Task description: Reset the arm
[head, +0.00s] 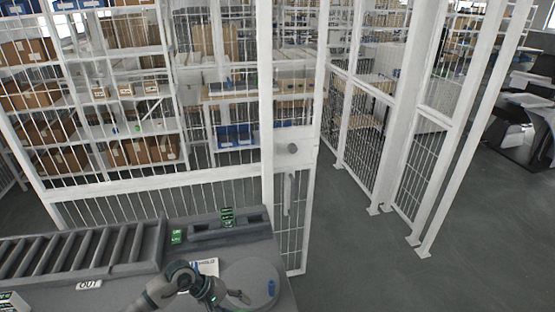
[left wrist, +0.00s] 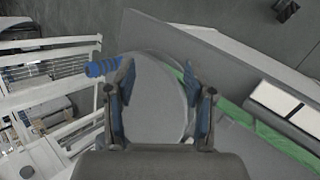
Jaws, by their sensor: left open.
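My left arm comes in at the bottom of the head view, over a grey worktop. Its left gripper (head: 240,298) is above a round grey disc (head: 248,272). In the left wrist view my left gripper (left wrist: 158,70) has its two blue-padded fingers apart, with nothing between them but the disc (left wrist: 155,100) beneath. A small blue ribbed cylinder (head: 271,287) is on the right part of the disc in the head view. In the left wrist view the blue cylinder (left wrist: 103,67) shows just outside the left finger; I cannot tell whether they touch. My right gripper is not in view.
A roller conveyor (head: 75,252) with an OUT label (head: 89,285) lies left of the arm. A white mesh fence with a gate (head: 290,190) stands behind the worktop. Shelves with cardboard boxes (head: 150,150) are behind the fence. Open floor (head: 360,250) lies to the right.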

